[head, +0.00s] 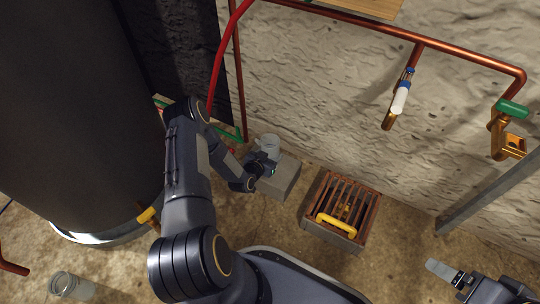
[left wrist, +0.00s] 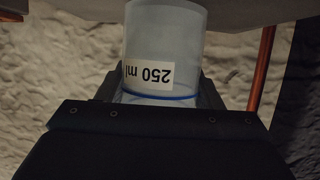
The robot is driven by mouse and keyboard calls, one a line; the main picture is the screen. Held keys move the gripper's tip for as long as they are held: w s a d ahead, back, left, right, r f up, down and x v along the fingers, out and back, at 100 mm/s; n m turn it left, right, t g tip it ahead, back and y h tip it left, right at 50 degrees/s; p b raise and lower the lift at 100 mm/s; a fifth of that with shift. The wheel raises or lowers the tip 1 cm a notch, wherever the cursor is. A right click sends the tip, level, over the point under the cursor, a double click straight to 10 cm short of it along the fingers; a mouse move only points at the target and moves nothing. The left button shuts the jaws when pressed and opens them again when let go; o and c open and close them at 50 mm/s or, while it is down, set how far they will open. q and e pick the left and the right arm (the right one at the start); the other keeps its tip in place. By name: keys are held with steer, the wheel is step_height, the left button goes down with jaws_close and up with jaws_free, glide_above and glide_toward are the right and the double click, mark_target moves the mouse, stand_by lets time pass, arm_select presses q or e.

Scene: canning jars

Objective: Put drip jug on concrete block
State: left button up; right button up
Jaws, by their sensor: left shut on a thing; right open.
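The drip jug (head: 269,144), a pale translucent vessel, shows at the far end of my left arm, at the back of the concrete block (head: 283,181). My left gripper (head: 263,163) is shut on it. In the left wrist view the jug (left wrist: 165,35) stands between the fingers, with an upside-down "250 ml" label and a blue line. The gripper hides part of the jug and the block's top, so I cannot tell whether the jug touches the block. My right gripper (head: 462,280) is open and empty at the lower right.
A grated drain box (head: 350,235) with a yellow handle stands right of the block. Copper pipes (head: 455,50) run along the rough wall. A large dark tank (head: 65,110) fills the left. A clear jar (head: 72,286) is on the floor at lower left.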

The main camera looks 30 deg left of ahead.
arm_select(q)
steer(key=shift+f, duration=0.15)
steer(key=o, duration=1.3)
